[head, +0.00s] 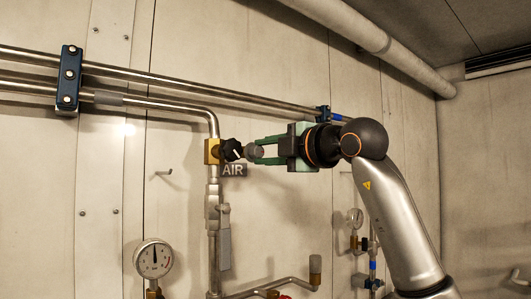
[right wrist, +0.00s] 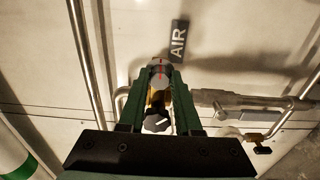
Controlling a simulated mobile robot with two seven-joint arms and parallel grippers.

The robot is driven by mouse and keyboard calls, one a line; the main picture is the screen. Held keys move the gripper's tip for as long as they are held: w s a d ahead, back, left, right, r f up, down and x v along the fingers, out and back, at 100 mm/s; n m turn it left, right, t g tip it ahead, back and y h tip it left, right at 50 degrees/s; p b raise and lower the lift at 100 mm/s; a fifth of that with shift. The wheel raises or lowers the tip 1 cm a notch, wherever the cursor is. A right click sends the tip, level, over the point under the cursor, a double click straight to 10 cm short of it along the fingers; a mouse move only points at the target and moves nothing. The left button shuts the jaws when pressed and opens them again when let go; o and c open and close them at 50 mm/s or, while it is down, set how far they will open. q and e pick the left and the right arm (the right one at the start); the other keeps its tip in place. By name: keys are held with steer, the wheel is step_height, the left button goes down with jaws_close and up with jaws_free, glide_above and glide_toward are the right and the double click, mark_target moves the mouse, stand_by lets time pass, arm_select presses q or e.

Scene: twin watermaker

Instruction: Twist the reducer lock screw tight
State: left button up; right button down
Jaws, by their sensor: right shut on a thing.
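The reducer is a brass body (head: 211,151) on the steel pipe, with a black knob (head: 232,150) that carries a white pointer line. A small grey round screw head (head: 254,151) sits just right of the black knob. My right gripper (head: 259,151) reaches in from the right, its green fingers shut on the grey screw head. The black knob (right wrist: 156,122) shows lower between the fingers. The brass body is mostly hidden there. My left gripper is not in view.
Steel pipes (head: 160,83) run along the wall above.

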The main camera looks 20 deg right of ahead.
steer(key=c, duration=0.6)
jaws_free()
steer(key=b+v, duration=0.2)
steer(key=v, duration=1)
steer(key=shift+s, duration=0.25)
steer(key=shift+d, duration=0.1)
